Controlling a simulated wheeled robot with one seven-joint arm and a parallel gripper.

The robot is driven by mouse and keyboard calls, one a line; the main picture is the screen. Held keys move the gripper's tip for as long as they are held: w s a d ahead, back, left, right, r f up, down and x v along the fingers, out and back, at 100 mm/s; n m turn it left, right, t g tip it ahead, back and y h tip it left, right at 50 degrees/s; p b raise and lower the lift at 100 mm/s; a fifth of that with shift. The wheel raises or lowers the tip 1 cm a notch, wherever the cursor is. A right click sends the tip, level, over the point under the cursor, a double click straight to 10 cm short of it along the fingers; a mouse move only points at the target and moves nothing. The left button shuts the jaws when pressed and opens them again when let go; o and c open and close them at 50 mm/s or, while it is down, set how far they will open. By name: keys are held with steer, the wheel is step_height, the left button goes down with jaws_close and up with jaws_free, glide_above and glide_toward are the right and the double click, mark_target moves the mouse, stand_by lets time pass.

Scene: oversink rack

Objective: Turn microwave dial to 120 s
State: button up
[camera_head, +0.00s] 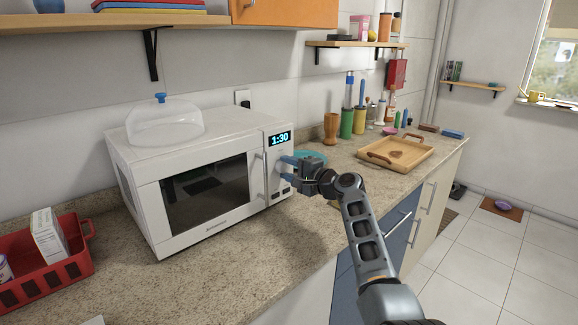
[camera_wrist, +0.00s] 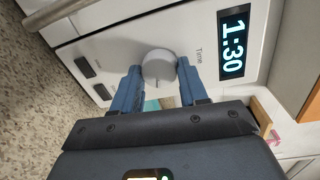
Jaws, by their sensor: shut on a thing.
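The white microwave (camera_head: 148,190) stands on the speckled counter, and its door is closed. Its lit display (camera_head: 280,138) reads 1:30, and the same display (camera_wrist: 233,46) shows large in the wrist view. The round grey dial (camera_wrist: 159,66), marked "Time", sits beside the display on the control panel. My gripper (camera_head: 287,167) is at the control panel, at the microwave's right side. In the wrist view my gripper (camera_wrist: 160,80) has its blue fingers on either side of the dial, shut on it. In the head view the fingers hide the dial.
Two dark buttons (camera_wrist: 92,79) lie beside the dial, and the door handle (camera_head: 259,177) is left of the panel. A clear dome (camera_head: 165,124) sits on top. A wooden tray (camera_head: 420,150) and bottles stand to the right; a red basket (camera_head: 75,262) is at left. The front counter is mostly clear.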

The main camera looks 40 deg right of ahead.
steer(key=shift+d+m+p, duration=0.1)
steer(key=shift+m+p, duration=0.3)
steer(key=shift+m, duration=0.7)
steer(key=shift+f, duration=0.1)
steer(key=o, duration=1)
steer(key=shift+o, duration=0.2)
steer(key=s, duration=0.7)
steer(key=shift+s+d+r+b, duration=0.25)
steer(key=shift+s+r+b, duration=0.05)
steer(key=shift+s+b, duration=0.1)
